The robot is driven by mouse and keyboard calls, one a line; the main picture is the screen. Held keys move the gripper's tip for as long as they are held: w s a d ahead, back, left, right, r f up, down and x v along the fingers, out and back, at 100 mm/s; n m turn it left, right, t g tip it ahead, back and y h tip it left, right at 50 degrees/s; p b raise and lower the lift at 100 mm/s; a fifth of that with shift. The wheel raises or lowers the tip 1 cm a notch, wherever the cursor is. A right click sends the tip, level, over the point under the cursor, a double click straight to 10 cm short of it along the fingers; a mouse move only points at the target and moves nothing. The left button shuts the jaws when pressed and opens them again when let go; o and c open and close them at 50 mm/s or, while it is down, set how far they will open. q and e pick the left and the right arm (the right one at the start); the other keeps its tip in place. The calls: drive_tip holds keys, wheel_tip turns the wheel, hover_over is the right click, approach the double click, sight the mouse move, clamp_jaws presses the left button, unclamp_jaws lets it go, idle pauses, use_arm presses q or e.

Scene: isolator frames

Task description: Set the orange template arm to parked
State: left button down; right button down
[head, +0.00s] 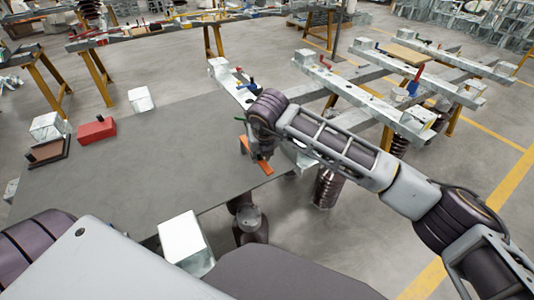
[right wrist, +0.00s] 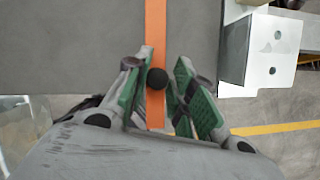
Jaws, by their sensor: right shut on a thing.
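The orange template arm (head: 266,168) is a flat bar by the right edge of the grey tabletop. In the right wrist view the orange bar (right wrist: 155,25) runs from the top edge down between my fingers, and a round black knob (right wrist: 157,79) stands on it. My right gripper (head: 258,155) is at the bar from above; in the wrist view its green-padded fingers (right wrist: 160,82) are on either side of the knob, shut on it. In the head view my right gripper and wrist hide part of the bar. My left gripper is out of view.
The grey tabletop (head: 140,175) is mostly bare. A red box (head: 96,131), a dark tray (head: 48,152) and pale metal blocks (head: 141,99) stand toward its left and back. A pale bracket (right wrist: 272,48) is right of the bar. Metal beams (head: 360,97) lie beyond my right arm.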

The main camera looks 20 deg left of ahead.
drive_tip(key=shift+s+a, duration=0.1)
drive_tip(key=shift+s, duration=0.15)
drive_tip(key=c, duration=1.3)
unclamp_jaws()
drive_tip(key=shift+s+a, duration=0.1)
drive_tip(key=shift+a, duration=0.05)
drive_tip(key=shift+c, duration=0.2)
drive_tip(key=v, duration=1.2)
drive_tip(key=shift+f, duration=0.1)
